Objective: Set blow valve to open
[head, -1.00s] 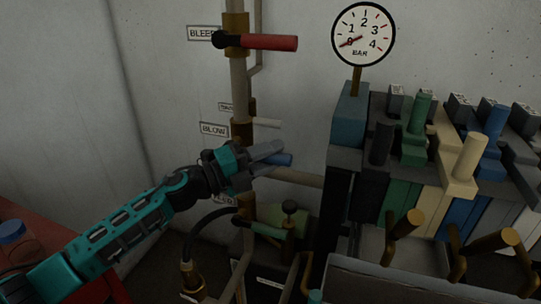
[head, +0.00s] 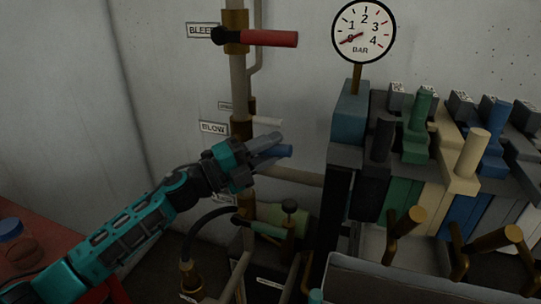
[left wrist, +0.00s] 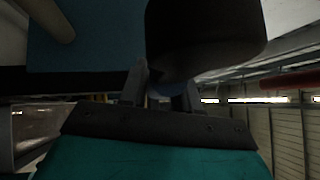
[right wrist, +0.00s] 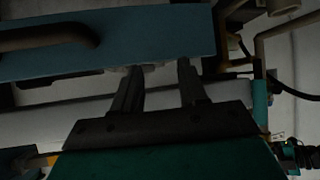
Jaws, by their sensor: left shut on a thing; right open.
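The blow valve's blue handle (head: 286,151) sticks out to the right of the vertical pipe, below and right of the BLOW label (head: 213,128). Its tip shows past my left gripper (head: 266,147), whose fingers are shut on it. The rest of the handle and the valve body are hidden behind the gripper. In the left wrist view a bit of blue (left wrist: 165,89) shows between the fingers, under a large dark rounded shape. My right gripper (right wrist: 160,78) is open and empty, with a blue panel (right wrist: 120,38) just beyond its fingertips.
The bleed valve's red handle (head: 270,38) lies level above. A pressure gauge (head: 364,32) points near 0. Several coloured lever blocks stand at right, with brass-coloured handles (head: 405,232) in front.

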